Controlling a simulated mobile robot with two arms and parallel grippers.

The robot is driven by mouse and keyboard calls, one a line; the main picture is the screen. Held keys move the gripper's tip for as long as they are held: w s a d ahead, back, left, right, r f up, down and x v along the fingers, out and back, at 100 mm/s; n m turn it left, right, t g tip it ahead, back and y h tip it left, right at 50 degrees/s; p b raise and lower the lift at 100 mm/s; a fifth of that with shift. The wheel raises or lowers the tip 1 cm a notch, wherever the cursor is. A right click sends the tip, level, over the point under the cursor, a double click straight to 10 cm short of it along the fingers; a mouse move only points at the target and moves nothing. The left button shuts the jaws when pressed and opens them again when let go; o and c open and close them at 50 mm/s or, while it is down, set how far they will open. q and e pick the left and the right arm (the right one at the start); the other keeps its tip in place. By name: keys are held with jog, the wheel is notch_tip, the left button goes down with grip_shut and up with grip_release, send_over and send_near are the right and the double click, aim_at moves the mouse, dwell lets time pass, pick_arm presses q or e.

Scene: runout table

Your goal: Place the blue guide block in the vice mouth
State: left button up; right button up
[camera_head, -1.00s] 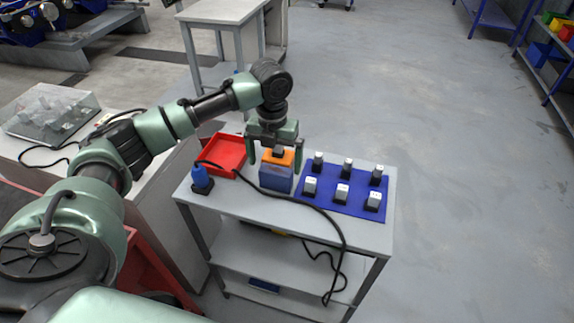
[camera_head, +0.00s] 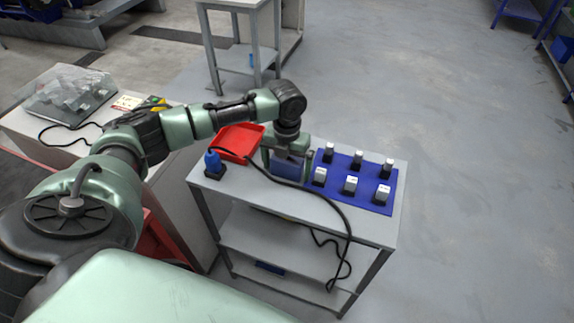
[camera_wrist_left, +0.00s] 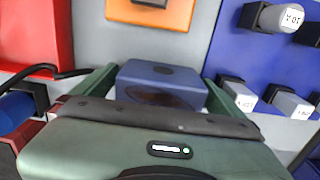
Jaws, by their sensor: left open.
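The blue guide block (camera_head: 286,172) stands on the grey table top, left of the blue mat. My left gripper (camera_head: 288,167) is over it, pointing down, and partly covers it. In the left wrist view the block (camera_wrist_left: 160,82) sits between the two green fingers of the open gripper (camera_wrist_left: 157,88), with small gaps at its sides. An orange piece with a dark recess (camera_wrist_left: 177,15) lies just beyond the block there; the arm hides it in the head view. I cannot clearly identify the vice mouth. My right gripper is out of view.
A red tray (camera_head: 238,139) is left of the block. A blue device on a black base (camera_head: 213,165) stands at the left edge, its black cable (camera_head: 325,207) crossing the table front. Several white-topped pieces stand on the blue mat (camera_head: 335,188) at the right.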

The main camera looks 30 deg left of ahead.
pick_arm(q)
jog(key=c, duration=1.7)
jog(key=shift+w+r, duration=0.1)
jog(key=c, duration=0.3)
